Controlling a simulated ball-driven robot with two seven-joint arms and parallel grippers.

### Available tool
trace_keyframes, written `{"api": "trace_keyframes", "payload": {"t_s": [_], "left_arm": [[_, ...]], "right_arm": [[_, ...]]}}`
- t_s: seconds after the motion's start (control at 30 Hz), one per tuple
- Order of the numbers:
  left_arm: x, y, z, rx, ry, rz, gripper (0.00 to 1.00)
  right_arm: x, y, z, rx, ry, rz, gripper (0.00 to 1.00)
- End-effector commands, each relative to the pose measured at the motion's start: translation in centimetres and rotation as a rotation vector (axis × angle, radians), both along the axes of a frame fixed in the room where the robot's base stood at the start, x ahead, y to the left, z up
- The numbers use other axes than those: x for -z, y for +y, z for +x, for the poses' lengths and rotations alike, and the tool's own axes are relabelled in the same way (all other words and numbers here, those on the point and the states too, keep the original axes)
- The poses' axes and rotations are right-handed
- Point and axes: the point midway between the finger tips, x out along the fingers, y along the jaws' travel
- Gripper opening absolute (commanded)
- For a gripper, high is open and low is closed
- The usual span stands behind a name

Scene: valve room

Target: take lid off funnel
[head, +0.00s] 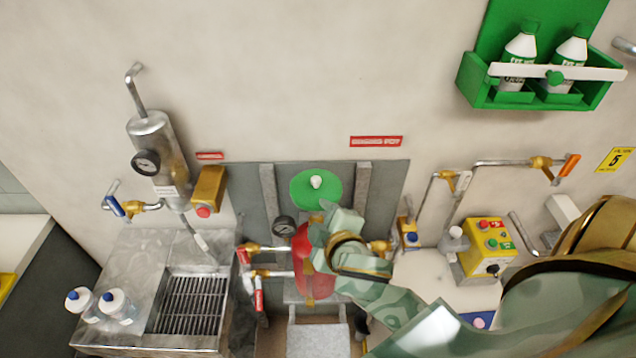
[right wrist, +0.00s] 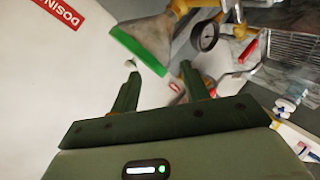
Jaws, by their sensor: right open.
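The round green lid (head: 302,190) with its pale knob (head: 316,182) sits on top of the funnel above the red vessel (head: 318,278). In the right wrist view the lid (right wrist: 141,51) is seen nearly edge-on, flat against the wide mouth of the grey funnel (right wrist: 148,32). My right gripper (head: 325,214) is just in front of and below the lid in the head view. In the right wrist view its fingers (right wrist: 160,70) are apart and empty, with the small knob near the left fingertip. No contact with the lid is clear. My left gripper is out of view.
A pressure gauge (head: 285,226) and brass valves are close left of the vessel. A steel sink (head: 128,268) with two bottles stands at left. A yellow control box (head: 486,247) is at right. A green bottle rack (head: 535,95) hangs upper right.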

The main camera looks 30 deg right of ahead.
Motion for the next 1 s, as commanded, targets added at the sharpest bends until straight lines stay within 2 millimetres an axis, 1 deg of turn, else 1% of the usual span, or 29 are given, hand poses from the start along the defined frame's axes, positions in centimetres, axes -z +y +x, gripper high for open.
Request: {"api": "trace_keyframes", "payload": {"t_s": [0.03,0.07,0.1,0.17,0.2,0.27,0.3,0.37,0.4,0.43,0.47,0.5,0.53,0.57,0.6,0.63,0.67,0.7,0.73,0.77,0.8,0.87,0.9,1.0], "left_arm": [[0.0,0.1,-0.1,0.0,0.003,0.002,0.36],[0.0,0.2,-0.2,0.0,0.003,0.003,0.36],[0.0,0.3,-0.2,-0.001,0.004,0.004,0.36],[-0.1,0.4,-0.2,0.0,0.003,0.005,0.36],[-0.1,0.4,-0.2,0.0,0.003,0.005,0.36],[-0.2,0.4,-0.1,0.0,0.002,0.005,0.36],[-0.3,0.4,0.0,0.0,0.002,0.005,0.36],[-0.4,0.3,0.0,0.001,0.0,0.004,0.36],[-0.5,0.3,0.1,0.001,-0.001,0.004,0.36],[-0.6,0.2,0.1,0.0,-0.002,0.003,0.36],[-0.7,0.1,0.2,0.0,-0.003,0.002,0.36],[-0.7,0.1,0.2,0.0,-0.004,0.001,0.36],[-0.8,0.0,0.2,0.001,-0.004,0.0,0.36],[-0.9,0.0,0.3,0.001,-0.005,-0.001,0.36],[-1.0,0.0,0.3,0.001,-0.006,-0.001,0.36],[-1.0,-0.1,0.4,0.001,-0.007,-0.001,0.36],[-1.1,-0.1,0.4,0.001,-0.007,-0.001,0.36],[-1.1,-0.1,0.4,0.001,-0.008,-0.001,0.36],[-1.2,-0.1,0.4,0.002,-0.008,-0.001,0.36],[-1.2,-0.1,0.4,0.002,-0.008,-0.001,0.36],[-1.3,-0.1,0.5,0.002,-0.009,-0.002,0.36],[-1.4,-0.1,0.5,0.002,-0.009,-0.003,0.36],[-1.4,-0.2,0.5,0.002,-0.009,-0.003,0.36],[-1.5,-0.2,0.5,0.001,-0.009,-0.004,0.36]], "right_arm": [[-2.3,1.3,2.2,-0.058,-0.107,-0.017,0.46],[-3.8,2.3,3.4,-0.1,-0.175,-0.029,0.46],[-6.1,3.7,4.9,-0.16,-0.269,-0.048,0.46],[-9.7,6.2,6.7,-0.267,-0.421,-0.082,0.46],[-12.2,8.2,7.6,-0.35,-0.525,-0.113,0.46],[-16.2,11.6,8.4,-0.5,-0.692,-0.177,0.46],[-18.7,14.2,8.3,-0.623,-0.806,-0.231,0.46],[-21.8,18.4,7.4,-0.842,-0.973,-0.338,0.46],[-22.9,21.1,6.3,-1.01,-1.065,-0.427,0.46],[-23.2,22.8,5.4,-1.142,-1.119,-0.499,0.46],[-23.0,24.1,4.6,-1.276,-1.155,-0.579,0.46],[-22.1,25.3,3.6,-1.457,-1.175,-0.69,0.46],[-21.1,25.7,3.2,-1.592,-1.164,-0.777,0.46],[-19.8,25.6,3.0,-1.725,-1.132,-0.866,0.46],[-18.0,24.7,3.1,-1.895,-1.053,-0.985,0.46],[-16.7,23.4,3.5,-2.012,-0.967,-1.071,0.46],[-15.6,21.8,4.0,-2.117,-0.859,-1.15,0.46],[-14.5,19.0,5.0,-2.233,-0.689,-1.242,0.46],[-13.9,16.6,5.8,-2.301,-0.546,-1.298,0.46],[-13.7,14.1,6.7,-2.349,-0.396,-1.343,0.46],[-13.9,10.8,7.6,-2.387,-0.198,-1.381,0.46],[-14.8,6.2,8.6,-2.399,0.076,-1.402,0.46],[-15.6,3.5,8.9,-2.385,0.233,-1.398,0.46],[-17.8,-1.4,9.2,-2.317,0.517,-1.357,0.46]]}}
